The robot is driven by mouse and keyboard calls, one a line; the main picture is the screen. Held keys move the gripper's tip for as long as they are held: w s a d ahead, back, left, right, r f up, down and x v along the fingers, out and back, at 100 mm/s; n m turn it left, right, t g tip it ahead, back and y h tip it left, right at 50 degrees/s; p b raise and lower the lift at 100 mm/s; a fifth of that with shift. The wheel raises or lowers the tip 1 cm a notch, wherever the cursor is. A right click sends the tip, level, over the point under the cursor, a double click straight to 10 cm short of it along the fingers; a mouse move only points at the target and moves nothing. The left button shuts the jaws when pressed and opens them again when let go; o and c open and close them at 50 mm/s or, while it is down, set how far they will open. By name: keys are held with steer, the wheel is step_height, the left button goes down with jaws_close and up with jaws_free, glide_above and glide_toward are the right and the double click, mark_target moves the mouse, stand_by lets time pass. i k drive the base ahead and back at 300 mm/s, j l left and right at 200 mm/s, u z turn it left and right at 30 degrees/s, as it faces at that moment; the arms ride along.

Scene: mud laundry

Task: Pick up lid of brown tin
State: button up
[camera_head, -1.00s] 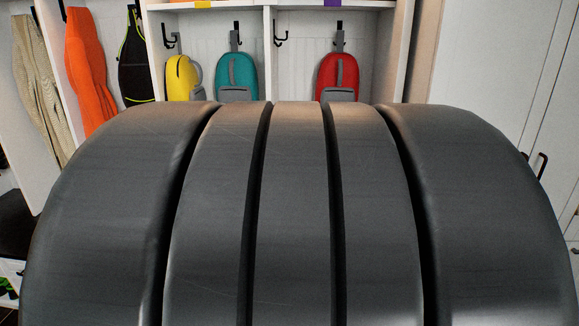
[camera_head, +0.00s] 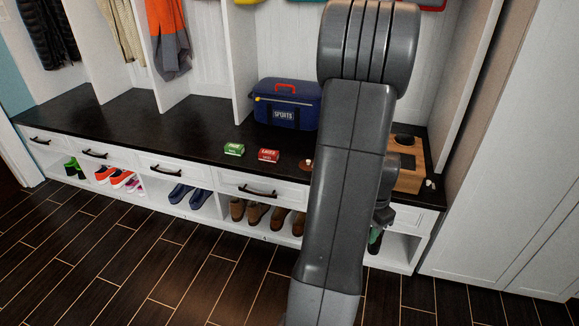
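A small brown object (camera_head: 307,165), which may be the brown tin, sits on the dark bench top just left of my arm. My arm hides part of it, and it is too small to tell whether a lid is on it. A green tin or box (camera_head: 234,149) and a red one (camera_head: 268,155) with pale labels lie to its left on the same top. My arm stands upright in front of the bench and covers its right-middle part. My gripper's fingers are not visible; they may be hidden behind the arm.
A blue sports bag (camera_head: 287,104) with a red handle stands behind the small tins. A wooden box (camera_head: 408,172) is right of my arm. The dark bench top (camera_head: 110,118) is clear at left. Shoes fill cubbies below the drawers. A white cabinet (camera_head: 520,170) stands at right.

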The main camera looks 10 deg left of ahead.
mark_target(306, 164)
steer(key=i+l+u, duration=0.15)
steer(key=i+u, duration=0.15)
steer(key=u, duration=0.15)
steer(key=i+l+u, duration=0.2)
steer(key=u, duration=0.2)
steer(key=i+l+u, duration=0.25)
steer(key=u, duration=0.2)
steer(key=i+l, duration=0.15)
steer(key=l, duration=0.25)
steer(key=i+l+u, duration=0.1)
steer(key=l, duration=0.3)
steer(key=i+l, duration=0.25)
steer(key=l, duration=0.15)
